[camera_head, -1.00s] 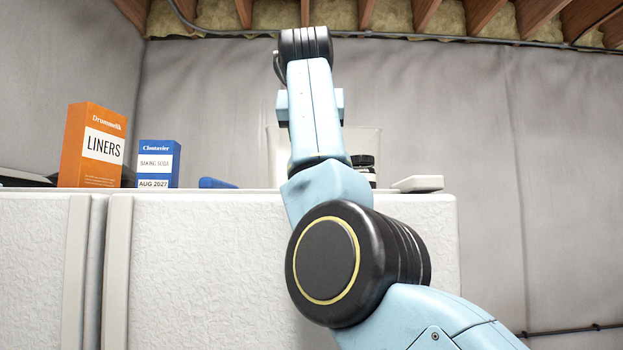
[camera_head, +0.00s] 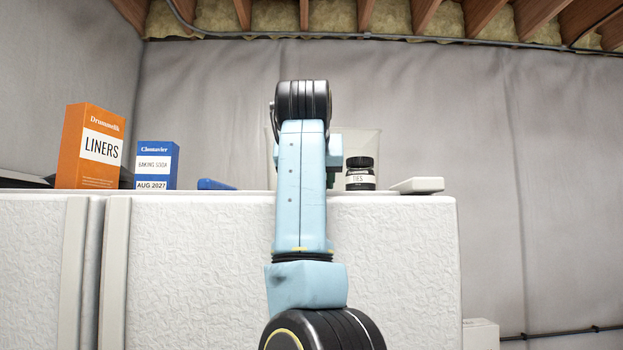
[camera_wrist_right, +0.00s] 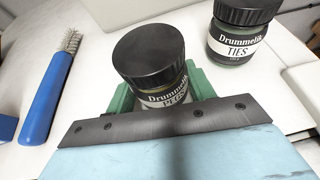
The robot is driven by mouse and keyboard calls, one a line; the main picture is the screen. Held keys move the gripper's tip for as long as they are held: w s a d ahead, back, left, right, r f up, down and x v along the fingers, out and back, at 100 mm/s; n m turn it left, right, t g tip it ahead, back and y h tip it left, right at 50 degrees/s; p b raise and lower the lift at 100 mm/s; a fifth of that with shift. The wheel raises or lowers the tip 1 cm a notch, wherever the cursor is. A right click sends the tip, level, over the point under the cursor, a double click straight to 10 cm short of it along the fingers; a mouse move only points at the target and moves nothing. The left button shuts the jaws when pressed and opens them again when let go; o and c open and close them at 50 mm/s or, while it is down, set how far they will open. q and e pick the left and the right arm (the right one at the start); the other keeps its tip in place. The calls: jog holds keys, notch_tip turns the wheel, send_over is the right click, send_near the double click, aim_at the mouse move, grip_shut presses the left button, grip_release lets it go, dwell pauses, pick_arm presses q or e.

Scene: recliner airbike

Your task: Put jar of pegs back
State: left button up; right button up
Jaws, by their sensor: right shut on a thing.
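The jar of pegs (camera_wrist_right: 152,66), with a black lid and a label reading PEGS, is upright in the right wrist view. My right gripper (camera_wrist_right: 160,95) is shut on it, with a green finger on each side of the jar. Below the label the jar is hidden by the gripper body. My left gripper is not in view.
A jar of ties (camera_head: 360,174) stands close to the right of the pegs jar. A blue-handled brush (camera_wrist_right: 47,92) lies to its left. On the cabinet top (camera_head: 250,191) are an orange liners box (camera_head: 90,147), a blue baking soda box (camera_head: 157,165) and a translucent bin (camera_head: 371,142).

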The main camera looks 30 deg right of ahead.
jog(key=shift+f, duration=0.15)
jog(key=o, duration=1.1)
jog(key=shift+o, duration=0.2)
jog(key=shift+r, duration=0.2)
jog(key=b+v, duration=0.3)
jog(key=v, duration=0.9)
jog(key=shift+s+a+f, duration=0.1)
